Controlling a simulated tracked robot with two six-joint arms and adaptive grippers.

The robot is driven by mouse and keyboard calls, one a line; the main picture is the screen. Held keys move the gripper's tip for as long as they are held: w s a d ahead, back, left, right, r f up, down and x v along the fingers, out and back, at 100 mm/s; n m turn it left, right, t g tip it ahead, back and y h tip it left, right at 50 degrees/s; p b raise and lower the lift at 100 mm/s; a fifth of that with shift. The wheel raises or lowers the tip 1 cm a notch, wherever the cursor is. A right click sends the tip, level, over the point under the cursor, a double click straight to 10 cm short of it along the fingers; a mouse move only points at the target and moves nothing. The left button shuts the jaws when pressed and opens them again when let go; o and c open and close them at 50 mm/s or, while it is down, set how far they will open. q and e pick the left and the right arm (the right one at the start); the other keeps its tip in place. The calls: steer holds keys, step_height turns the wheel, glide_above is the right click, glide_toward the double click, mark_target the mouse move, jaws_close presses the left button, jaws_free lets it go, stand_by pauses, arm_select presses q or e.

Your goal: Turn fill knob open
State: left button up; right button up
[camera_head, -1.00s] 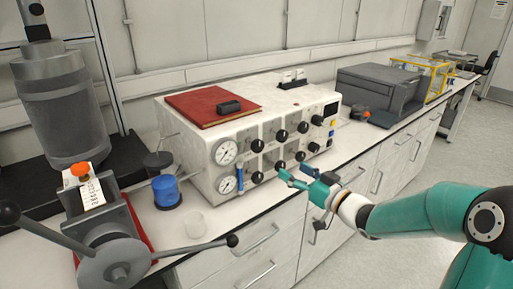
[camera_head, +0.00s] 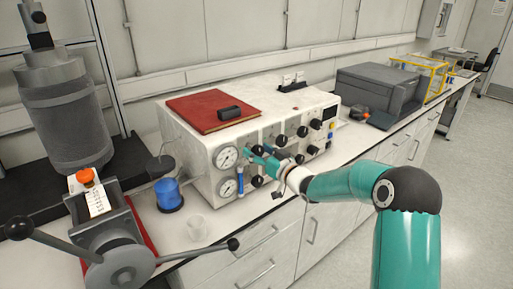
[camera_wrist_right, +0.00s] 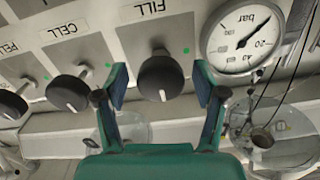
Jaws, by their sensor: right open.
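The fill knob (camera_wrist_right: 160,78) is black and round, with a white mark at its lower edge in the right wrist view. It sits on a grey plate lettered FILL, with a green dot at its upper right. My right gripper (camera_wrist_right: 161,88) is open, one finger on each side of the knob, with gaps showing between. How deep the fingers reach past the knob is unclear. In the head view the right gripper (camera_head: 261,156) is at the white box's front, near the gauges, and partly hides the knobs there. My left gripper is not in view.
A pressure gauge (camera_wrist_right: 243,37) is beside the fill knob, and the CELL knob (camera_wrist_right: 68,93) is on its other side. The white control box (camera_head: 192,150) carries a red book (camera_head: 207,108). A blue-capped container (camera_head: 167,192) and a clear beaker (camera_head: 197,228) stand nearby.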

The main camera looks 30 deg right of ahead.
steer(key=shift+w, duration=0.4)
steer(key=shift+c, duration=0.3)
steer(key=c, duration=1.1)
steer(key=shift+f+n+b, duration=0.15)
steer(key=shift+n+b, duration=0.25)
steer(key=shift+b, duration=0.45)
steer(key=n+b, duration=0.8)
steer(key=b, duration=0.2)
steer(key=shift+f, duration=0.15)
steer(key=n+b, duration=0.3)
steer(key=n, duration=0.1)
steer(key=shift+a+n, duration=0.1)
steer(key=shift+n, duration=0.2)
steer(key=shift+a+n+b, duration=0.1)
steer(key=shift+n+b, duration=1.3)
steer(key=shift+n, duration=0.9)
steer(key=shift+f, duration=0.1)
